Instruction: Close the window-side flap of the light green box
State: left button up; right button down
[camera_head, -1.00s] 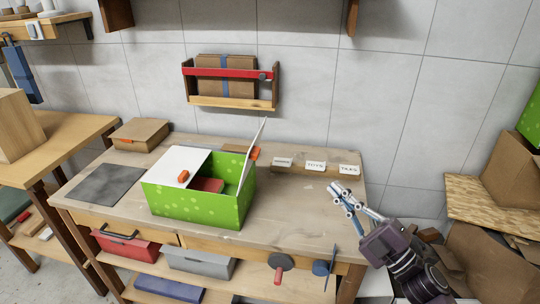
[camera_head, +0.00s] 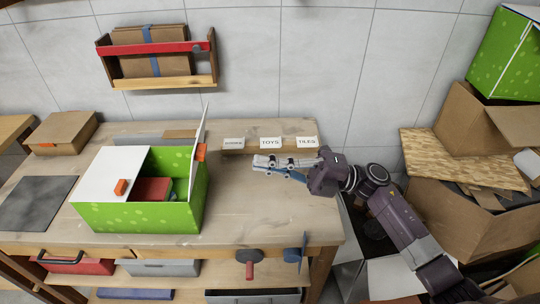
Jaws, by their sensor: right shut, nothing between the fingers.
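The light green box (camera_head: 140,218) with pale dots stands on the wooden workbench. Its left flap, white on top (camera_head: 110,174) with an orange tab, lies flat over the left part of the opening. Its right flap (camera_head: 200,139) stands up, seen nearly edge-on, with an orange tab at its side. A red item (camera_head: 151,189) shows inside the box. My right gripper (camera_head: 256,168) is shut and empty above the bench, to the right of the raised flap and apart from it. My left gripper is out of view. No window shows.
Small cards reading TOYS (camera_head: 270,143) and TILES stand behind my right gripper. A cardboard box (camera_head: 62,132) and a dark mat (camera_head: 37,202) lie at the left. Cardboard boxes (camera_head: 480,120) are stacked at the right.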

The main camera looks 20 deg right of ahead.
aim_at(203, 150)
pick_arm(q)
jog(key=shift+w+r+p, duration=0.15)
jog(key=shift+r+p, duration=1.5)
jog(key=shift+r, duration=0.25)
pick_arm(e)
jog(key=x, duration=0.9)
jog(key=shift+w+a, duration=0.3)
jog(key=shift+r, duration=0.1)
